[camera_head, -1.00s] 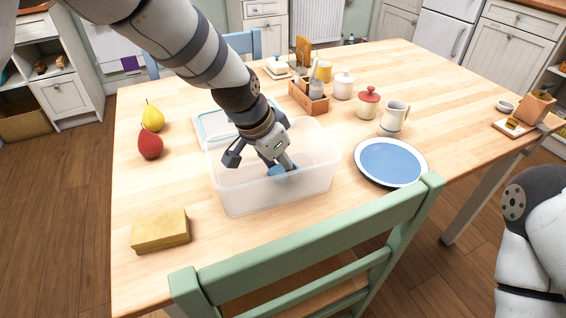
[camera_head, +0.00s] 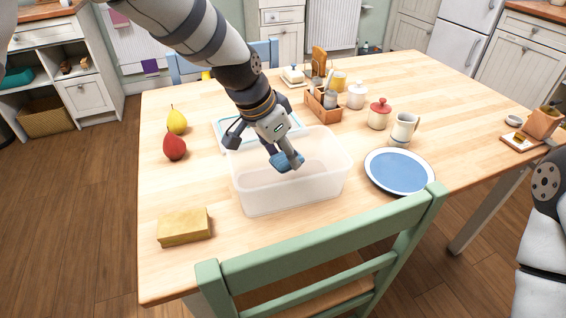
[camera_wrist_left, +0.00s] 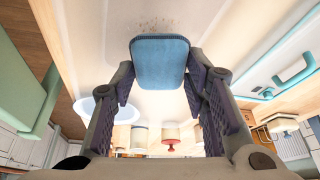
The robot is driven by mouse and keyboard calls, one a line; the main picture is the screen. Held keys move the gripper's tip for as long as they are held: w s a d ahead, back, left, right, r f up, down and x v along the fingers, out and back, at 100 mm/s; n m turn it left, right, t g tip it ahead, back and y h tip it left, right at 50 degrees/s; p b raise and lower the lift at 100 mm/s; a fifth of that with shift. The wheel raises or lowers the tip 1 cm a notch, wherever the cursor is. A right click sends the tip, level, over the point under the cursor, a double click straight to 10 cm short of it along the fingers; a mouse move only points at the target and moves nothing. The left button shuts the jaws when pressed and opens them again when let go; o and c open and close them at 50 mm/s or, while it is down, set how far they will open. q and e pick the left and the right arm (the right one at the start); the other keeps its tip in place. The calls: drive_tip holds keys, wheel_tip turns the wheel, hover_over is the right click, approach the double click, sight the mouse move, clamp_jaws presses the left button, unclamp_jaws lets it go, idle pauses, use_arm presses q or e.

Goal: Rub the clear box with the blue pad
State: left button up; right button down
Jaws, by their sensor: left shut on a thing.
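The clear box (camera_head: 300,190) is a frosted, open-topped tub on the table, near the green chair. My left gripper (camera_head: 284,154) reaches down over it from above and is shut on the blue pad (camera_head: 288,162). The pad shows at the box opening, tilted; I cannot tell whether it touches the box. In the left wrist view the blue pad (camera_wrist_left: 160,62) sits between the two fingers of my left gripper (camera_wrist_left: 160,82). Dark specks show on the pale box surface (camera_wrist_left: 110,40) beyond the pad. My right gripper is out of view.
A pale blue-edged lid (camera_head: 222,124) lies behind the box. A blue plate (camera_head: 399,172) is close on the right. The green chair back (camera_head: 330,240) stands in front.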

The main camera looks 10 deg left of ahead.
use_arm(q)
drive_tip(key=shift+r, duration=0.1)
wheel_tip(320, 180, up, 3)
drive_tip(key=shift+r+p, duration=0.15)
drive_tip(key=shift+p, duration=0.2)
drive_tip(key=shift+f, duration=0.2)
drive_tip(key=shift+r, duration=0.1)
